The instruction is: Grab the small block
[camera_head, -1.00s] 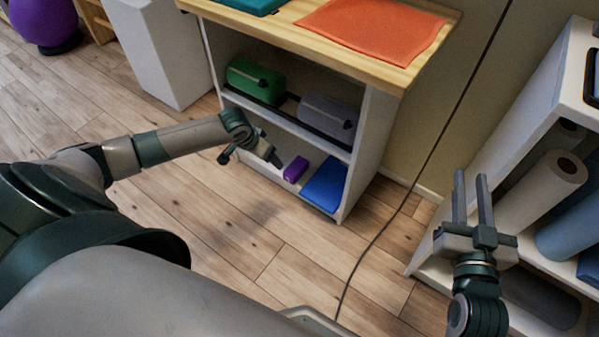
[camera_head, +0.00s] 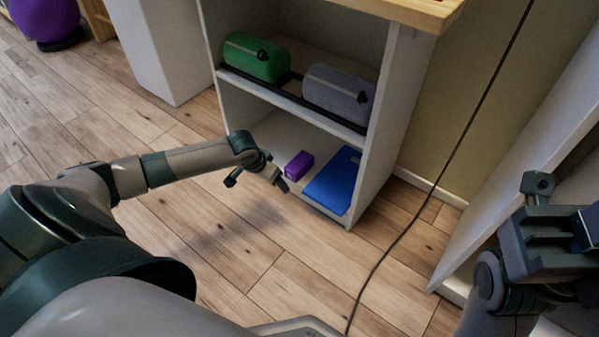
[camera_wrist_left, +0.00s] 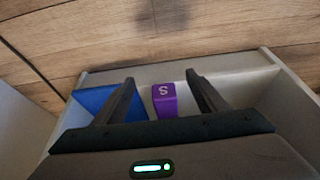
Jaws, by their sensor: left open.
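The small purple block (camera_head: 298,166) lies on the bottom shelf of the white shelf unit, left of a flat blue block (camera_head: 333,181). My left gripper (camera_head: 257,181) is at the front of that shelf, open and empty, just left of and nearer than the purple block. In the left wrist view the purple block (camera_wrist_left: 164,101), marked with a white S, appears between the two spread fingers (camera_wrist_left: 160,82). I see no finger touching it. My right gripper (camera_head: 545,215) is at the right edge, and its finger gap is not clear.
The middle shelf above holds a green roll (camera_head: 256,57) and a grey roll (camera_head: 338,93) behind a dark rail. The unit's right side panel (camera_head: 385,130) stands beside the blue block. A cable (camera_head: 400,225) runs across the wooden floor. A second white unit (camera_head: 490,215) is at right.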

